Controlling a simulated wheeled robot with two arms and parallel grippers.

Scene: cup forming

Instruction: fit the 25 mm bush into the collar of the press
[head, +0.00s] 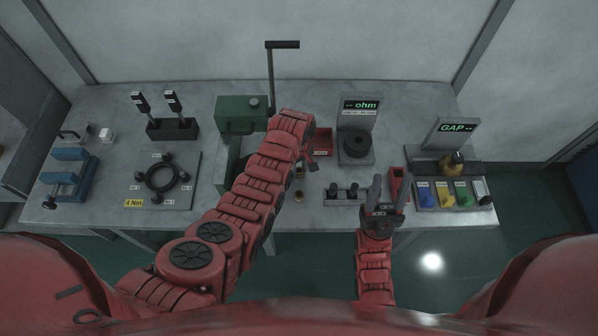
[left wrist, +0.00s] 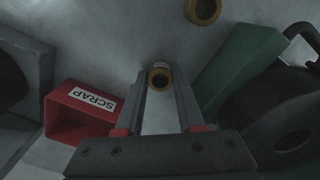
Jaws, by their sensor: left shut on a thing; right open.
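My left gripper (left wrist: 162,88) is shut on a brass bush (left wrist: 159,77), a short ring with a pale label patch too small to read. In the head view my left gripper (head: 308,165) is beside the green press (head: 240,108), mostly hidden by its own arm. The press has a tall black lever; its collar is hidden behind my arm. The press's green body also shows in the left wrist view (left wrist: 240,65). My right gripper (head: 376,191) is open and empty at the front edge.
A red scrap bin (left wrist: 82,112) is near the left gripper, also in the head view (head: 322,143). An ohm meter (head: 359,110) and a gap gauge (head: 457,130) stand right. A ring fixture (head: 190,160) and blue vise (head: 68,175) stand left.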

